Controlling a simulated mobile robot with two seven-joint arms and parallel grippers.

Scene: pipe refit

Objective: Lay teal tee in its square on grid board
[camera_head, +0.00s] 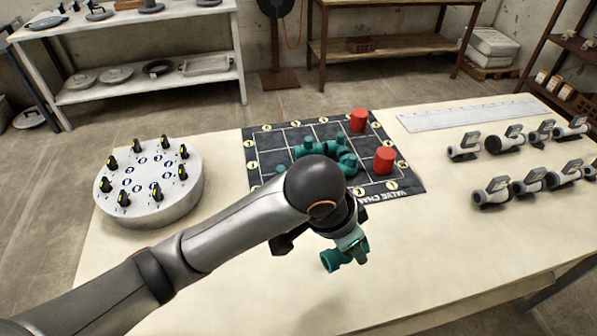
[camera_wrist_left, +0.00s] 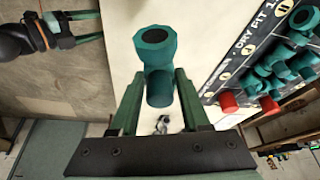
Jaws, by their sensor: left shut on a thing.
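The teal tee (camera_wrist_left: 156,52) is held between the two fingers of my left gripper (camera_wrist_left: 158,88). In the head view the tee (camera_head: 333,260) shows below the left gripper (camera_head: 350,247), above the bare table in front of the grid board. The dark grid board (camera_head: 262,152) lies flat on the table, beyond my left arm, which hides part of its near side. Several teal fittings (camera_head: 326,142) sit close together on the board's middle squares. My right gripper (camera_wrist_left: 88,28) shows at the upper left of the wrist view, its fingers apart and empty.
Two red cylinders (camera_head: 358,120) (camera_head: 384,160) stand on the board's right side. A round grey stand (camera_head: 160,207) with black-and-yellow pieces is at left. Several grey gauge fittings (camera_head: 493,192) stand at right, by a pale ruled strip (camera_head: 468,115). The front table is clear.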

